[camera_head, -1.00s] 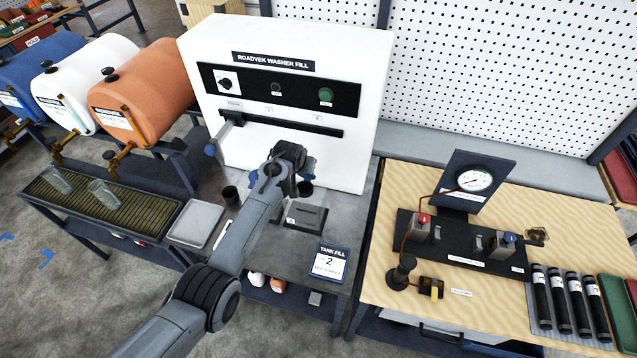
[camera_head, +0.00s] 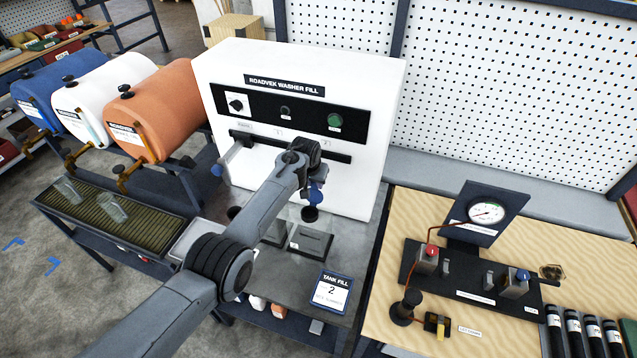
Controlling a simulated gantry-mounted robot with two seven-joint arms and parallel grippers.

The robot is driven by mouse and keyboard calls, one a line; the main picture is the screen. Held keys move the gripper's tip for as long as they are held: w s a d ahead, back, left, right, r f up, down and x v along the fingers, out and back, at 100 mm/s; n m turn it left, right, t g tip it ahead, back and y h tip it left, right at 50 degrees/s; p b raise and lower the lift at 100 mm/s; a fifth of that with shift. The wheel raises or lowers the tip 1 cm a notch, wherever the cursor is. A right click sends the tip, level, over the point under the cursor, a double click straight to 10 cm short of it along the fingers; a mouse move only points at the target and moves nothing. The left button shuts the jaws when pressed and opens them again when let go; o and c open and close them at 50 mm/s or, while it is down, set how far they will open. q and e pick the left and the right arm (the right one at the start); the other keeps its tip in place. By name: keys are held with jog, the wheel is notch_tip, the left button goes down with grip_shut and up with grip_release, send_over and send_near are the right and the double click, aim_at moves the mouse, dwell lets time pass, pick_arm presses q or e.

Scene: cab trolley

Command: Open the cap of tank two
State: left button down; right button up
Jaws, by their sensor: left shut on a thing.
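My left gripper (camera_head: 313,198), with blue fingertips, comes down in front of the white washer-fill machine (camera_head: 365,195). It is shut on a round black cap (camera_head: 310,214), which shows just under the fingertips. A low dark box (camera_head: 309,242) with a small label stands on the grey bench below and in front of the cap. I cannot tell whether the cap is clear of its seat. A card reading "TANK FILL 2" (camera_head: 331,292) lies at the bench's front. A second dark round piece (camera_head: 234,212) is partly hidden behind my left arm. My right gripper is not in view.
Blue (camera_head: 55,85), white (camera_head: 120,75) and orange (camera_head: 180,95) tanks stand at left above a grated tray (camera_head: 150,225) with clear cups. A gauge panel (camera_head: 484,212) stands on the wooden bench at right. A black slotted bar crosses the machine's front.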

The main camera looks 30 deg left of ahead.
pick_arm(q)
jog(key=shift+w, duration=0.25)
dwell(0.3)
jog(key=c, duration=0.9)
grip_release()
jog(key=shift+p+v, duration=0.45)
jog(key=shift+v, duration=4.9)
